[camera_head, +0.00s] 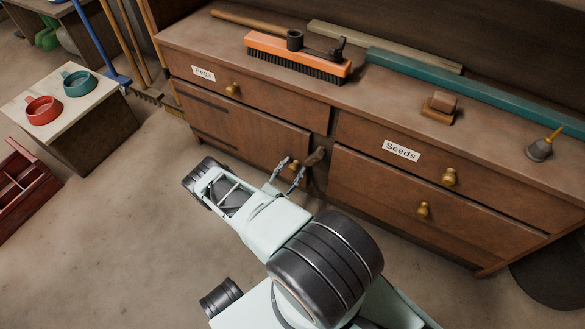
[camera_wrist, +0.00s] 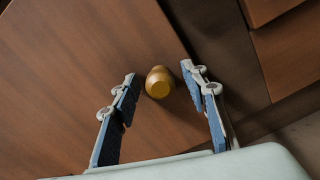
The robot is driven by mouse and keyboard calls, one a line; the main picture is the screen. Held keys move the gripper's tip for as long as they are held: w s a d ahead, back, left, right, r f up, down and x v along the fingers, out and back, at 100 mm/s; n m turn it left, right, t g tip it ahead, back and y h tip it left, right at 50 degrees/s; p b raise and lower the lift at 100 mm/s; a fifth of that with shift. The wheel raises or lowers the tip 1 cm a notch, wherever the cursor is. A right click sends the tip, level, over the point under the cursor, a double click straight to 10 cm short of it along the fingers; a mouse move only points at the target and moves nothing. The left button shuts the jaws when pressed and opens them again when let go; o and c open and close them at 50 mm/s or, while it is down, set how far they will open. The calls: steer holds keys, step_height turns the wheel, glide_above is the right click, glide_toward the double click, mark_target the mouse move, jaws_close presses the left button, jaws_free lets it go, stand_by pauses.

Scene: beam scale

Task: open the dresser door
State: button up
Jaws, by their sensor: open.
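The brown wooden dresser (camera_head: 258,126) stands along the wall. Its door (camera_head: 235,135) is the lower left front panel, under the drawer labelled "Pegs" (camera_head: 203,74); it also fills much of the wrist view (camera_wrist: 75,60). The door's round brass knob (camera_head: 294,164) is near its right edge. My gripper (camera_head: 289,173) is open in front of the knob. In the wrist view the knob (camera_wrist: 159,82) lies between the two blue-padded fingertips (camera_wrist: 160,76), with gaps on both sides. The door looks shut or nearly so; how deep the fingers reach past the knob is unclear.
A small brown wooden piece (camera_head: 315,157) sits just right of the knob. The "Seeds" drawer (camera_head: 425,158) and a lower drawer (camera_head: 390,205) are at right. An orange brush (camera_head: 297,56) lies on top. A low table (camera_head: 75,120) stands left. Floor between is clear.

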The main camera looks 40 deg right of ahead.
steer(key=shift+c, duration=0.3)
jaws_close()
steer(key=shift+a, duration=0.15)
